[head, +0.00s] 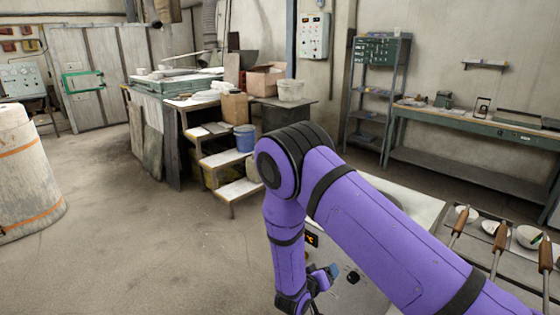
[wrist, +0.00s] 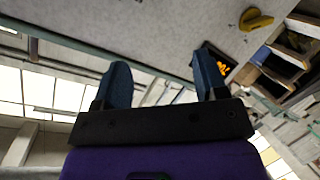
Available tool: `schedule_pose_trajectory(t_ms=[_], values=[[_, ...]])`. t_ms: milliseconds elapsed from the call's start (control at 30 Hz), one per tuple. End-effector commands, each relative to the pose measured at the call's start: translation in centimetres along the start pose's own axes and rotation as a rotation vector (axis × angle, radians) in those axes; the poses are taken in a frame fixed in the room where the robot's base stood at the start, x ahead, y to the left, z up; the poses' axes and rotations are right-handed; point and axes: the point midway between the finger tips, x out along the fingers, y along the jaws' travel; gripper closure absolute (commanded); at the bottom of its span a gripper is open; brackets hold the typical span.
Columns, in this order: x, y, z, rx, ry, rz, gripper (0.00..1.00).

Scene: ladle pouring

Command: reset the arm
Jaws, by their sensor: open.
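My gripper (wrist: 163,82) is open in the wrist view, with its two dark blue fingers apart and nothing between them. In the head view, my purple arm folds down in the middle, and part of the gripper shows low in front of a pale cabinet (head: 352,292). The cabinet carries a small orange display (head: 312,240) and a dark knob. In the wrist view, a pale panel (wrist: 170,35) with the orange display (wrist: 218,68) lies beyond the fingers. My arm hides much of the cabinet and its top.
Ladles with wooden handles (head: 499,237) and small bowls (head: 530,236) sit on a tray at the right. A green workbench (head: 470,122) and shelf rack stand behind. A cluttered table with steps (head: 225,160) stands at centre left. The floor at left is mostly open.

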Motion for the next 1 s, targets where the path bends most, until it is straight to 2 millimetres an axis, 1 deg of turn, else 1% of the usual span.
schedule_pose_trajectory(t_ms=[33, 100, 267, 367, 500, 667, 800, 867, 1000], values=[[0.1, 0.6, -1.8, 0.041, -0.016, -0.037, 0.34], [0.0, 1.1, -3.7, 0.088, -0.039, -0.093, 0.34], [-0.3, 2.8, -7.9, 0.185, -0.085, -0.219, 0.34], [-0.7, 4.1, -10.4, 0.239, -0.11, -0.295, 0.34], [-1.6, 6.4, -13.8, 0.304, -0.139, -0.4, 0.34], [-3.0, 9.5, -17.2, 0.364, -0.167, -0.511, 0.34], [-4.4, 12.7, -19.6, 0.401, -0.187, -0.602, 0.34], [-5.2, 14.1, -20.5, 0.413, -0.196, -0.64, 0.34], [-7.0, 17.6, -22.2, 0.432, -0.213, -0.718, 0.34]])
